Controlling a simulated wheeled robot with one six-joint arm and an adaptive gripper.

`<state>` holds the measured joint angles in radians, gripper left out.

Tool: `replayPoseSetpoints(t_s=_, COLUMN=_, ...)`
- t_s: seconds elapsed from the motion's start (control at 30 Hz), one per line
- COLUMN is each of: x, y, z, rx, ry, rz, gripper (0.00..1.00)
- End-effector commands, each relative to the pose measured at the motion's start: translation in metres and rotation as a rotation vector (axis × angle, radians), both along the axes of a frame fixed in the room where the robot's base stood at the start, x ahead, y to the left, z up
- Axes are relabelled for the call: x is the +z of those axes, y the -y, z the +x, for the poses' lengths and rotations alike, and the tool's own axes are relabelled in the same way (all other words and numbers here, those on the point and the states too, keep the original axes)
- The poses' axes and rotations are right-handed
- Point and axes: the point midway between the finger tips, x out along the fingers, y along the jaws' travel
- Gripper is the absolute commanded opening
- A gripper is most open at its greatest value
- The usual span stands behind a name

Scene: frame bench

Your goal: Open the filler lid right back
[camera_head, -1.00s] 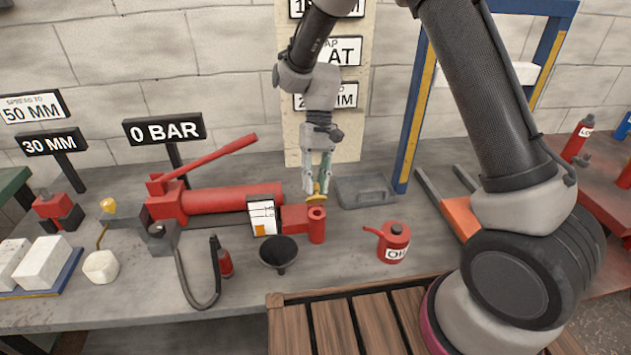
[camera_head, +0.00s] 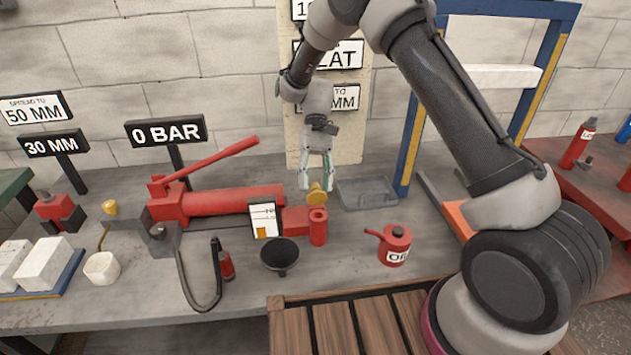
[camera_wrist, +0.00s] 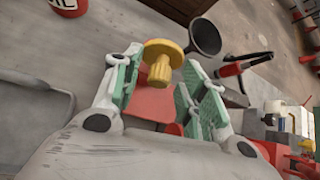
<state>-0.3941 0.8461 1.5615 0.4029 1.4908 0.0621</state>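The yellow filler lid (camera_head: 317,194) stands tipped up at the back of the red filler neck (camera_head: 318,228), at the right end of the red pump. The neck's round mouth shows uncovered. In the wrist view the lid (camera_wrist: 165,52) shows as a yellow disc with a ribbed knob facing my gripper. My gripper (camera_head: 316,184) is just above and behind the lid, pointing down. In the wrist view its green-padded fingers (camera_wrist: 163,88) are apart, with the knob in view between them and clear space at both sides. Whether a fingertip touches the lid I cannot tell.
A black funnel (camera_head: 280,254) and a red oil can (camera_head: 394,246) stand in front of the pump. A grey tray (camera_head: 366,193) lies to the right. A white gauge card (camera_head: 264,219) stands close left of the neck. The 0 BAR sign (camera_head: 165,131) is behind the pump.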

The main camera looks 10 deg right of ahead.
Motion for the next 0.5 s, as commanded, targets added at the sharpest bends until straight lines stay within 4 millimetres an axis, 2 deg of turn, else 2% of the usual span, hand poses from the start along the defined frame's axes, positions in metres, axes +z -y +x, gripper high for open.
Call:
replayPoseSetpoints(t_s=0.27, x=0.004, y=0.0, z=0.0, rx=0.0, ry=0.002, rz=0.0, gripper=0.42)
replayPoseSetpoints(t_s=0.37, x=0.016, y=0.0, z=0.001, rx=0.0, ry=0.004, rz=0.001, gripper=0.42)
replayPoseSetpoints(t_s=0.5, x=0.044, y=0.0, z=0.001, rx=0.0, ry=0.004, rz=0.002, gripper=0.42)
